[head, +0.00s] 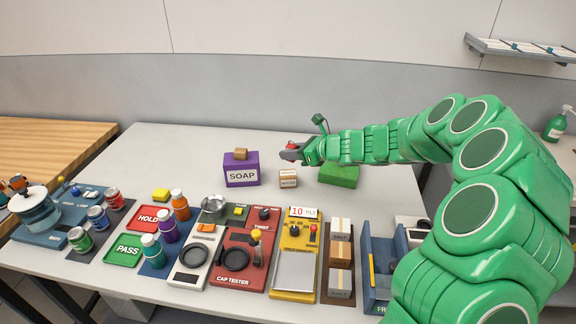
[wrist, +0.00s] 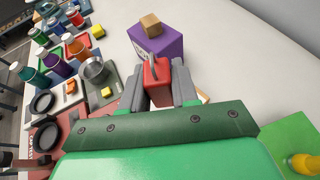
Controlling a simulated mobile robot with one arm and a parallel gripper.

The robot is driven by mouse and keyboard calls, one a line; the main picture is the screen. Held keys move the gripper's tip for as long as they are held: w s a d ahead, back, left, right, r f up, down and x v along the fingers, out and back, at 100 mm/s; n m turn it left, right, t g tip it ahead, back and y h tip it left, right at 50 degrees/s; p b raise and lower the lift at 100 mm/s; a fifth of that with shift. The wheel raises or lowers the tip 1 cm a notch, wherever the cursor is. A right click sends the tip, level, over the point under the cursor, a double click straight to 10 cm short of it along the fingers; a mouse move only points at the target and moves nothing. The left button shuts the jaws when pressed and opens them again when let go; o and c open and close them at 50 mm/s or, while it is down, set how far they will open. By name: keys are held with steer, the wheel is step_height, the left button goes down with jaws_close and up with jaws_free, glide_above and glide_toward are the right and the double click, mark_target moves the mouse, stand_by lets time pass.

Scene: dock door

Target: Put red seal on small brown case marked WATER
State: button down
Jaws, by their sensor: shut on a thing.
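My gripper (head: 288,154) is shut on a red seal (head: 291,146), with its fingers on either side of it. In the wrist view the red seal (wrist: 157,82) shows between the grey fingertips of my gripper (wrist: 158,86). The small brown case marked WATER (head: 288,182) stands on the table, below my gripper in the head view and apart from it. In the wrist view only a pale brown edge (wrist: 204,96) shows beside the right finger; it is probably the case, the rest hidden.
A purple SOAP box (head: 242,177) with a small brown block (head: 241,154) on top stands left of the case. A green box (head: 339,177) stands to the right. Bottles, trays and testers, including the CAP TESTER (head: 240,270), fill the front. The table behind is clear.

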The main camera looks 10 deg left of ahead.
glide_above(289, 173)
steer(key=shift+a+f, duration=0.15)
steer(key=shift+f, duration=4.45)
steer(key=c, duration=0.8)
jaws_free()
steer(key=shift+f, duration=0.1)
steer(key=shift+c, duration=0.2)
steer(key=shift+d+r, duration=0.2)
steer(key=shift+r, duration=0.05)
steer(key=v, duration=1.1)
steer(key=shift+s+d, duration=0.2)
